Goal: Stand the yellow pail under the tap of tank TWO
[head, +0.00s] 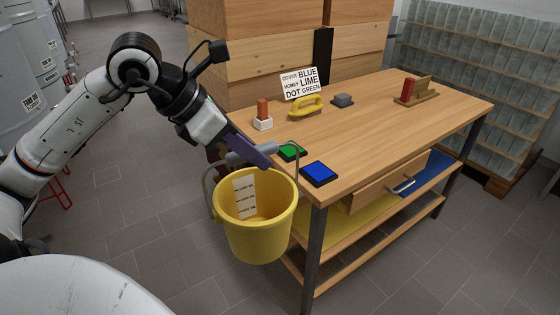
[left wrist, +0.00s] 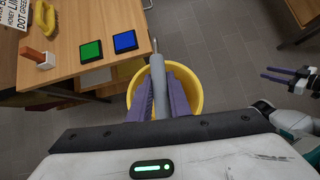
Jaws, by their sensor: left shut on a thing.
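The yellow pail (head: 258,228) hangs upright and looks empty, beside the near left corner of the workbench. A white marked strip is on its inner wall. My left gripper (head: 262,158) is shut on the grey grip of its handle; the left wrist view shows the grip between the purple fingers (left wrist: 158,95) with the yellow rim (left wrist: 198,95) below. My right gripper (left wrist: 276,75) shows at the right of the left wrist view, its fingers apart and empty. Pale tanks (head: 40,60) stand at the far left; one has a label beginning TANK, its number unclear. No tap is clearly visible.
The wooden workbench (head: 400,120) holds green (head: 290,152) and blue (head: 319,174) pads, a yellow-handled brush (head: 306,107), a sign (head: 300,83) and small blocks. Wooden boxes (head: 255,70) stand behind it.

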